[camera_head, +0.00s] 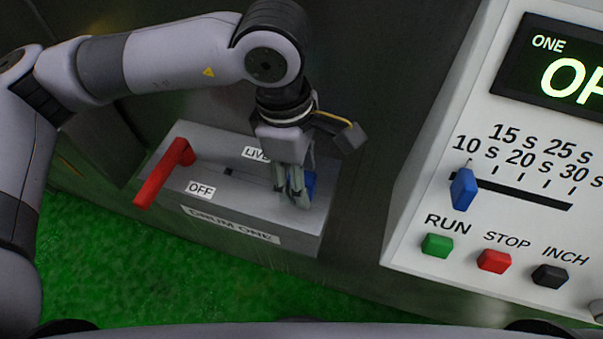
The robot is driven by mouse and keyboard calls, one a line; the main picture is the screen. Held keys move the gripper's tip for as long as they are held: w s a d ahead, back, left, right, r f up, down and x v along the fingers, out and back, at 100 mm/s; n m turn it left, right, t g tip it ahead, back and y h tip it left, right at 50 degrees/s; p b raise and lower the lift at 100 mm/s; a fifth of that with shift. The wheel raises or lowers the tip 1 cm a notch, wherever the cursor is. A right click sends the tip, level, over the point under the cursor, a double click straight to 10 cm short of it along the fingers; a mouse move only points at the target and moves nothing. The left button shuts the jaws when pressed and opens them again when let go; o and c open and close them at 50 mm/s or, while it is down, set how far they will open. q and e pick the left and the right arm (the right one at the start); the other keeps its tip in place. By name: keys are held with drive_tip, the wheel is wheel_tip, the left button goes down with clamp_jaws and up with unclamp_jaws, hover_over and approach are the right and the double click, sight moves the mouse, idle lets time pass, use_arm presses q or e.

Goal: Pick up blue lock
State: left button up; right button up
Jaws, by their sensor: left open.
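The blue lock (310,184) sits at the right end of the top of the grey box labelled DRUM ONE (180,230). Only part of it shows, beside and behind the gripper fingers. My left gripper (297,198) points down at the lock, with its fingers open right beside it. I cannot tell whether the fingers touch the lock. My right gripper is not in view.
A red lever (163,174) stands at the left of the box, near the OFF label. At right is a white control panel (420,190) with a display, a blue slider (463,189) and green, red and black buttons. The floor (150,290) is green.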

use_arm(q)
drive_tip(key=shift+f, duration=0.75)
drive_tip(key=shift+c, duration=0.3)
clamp_jaws()
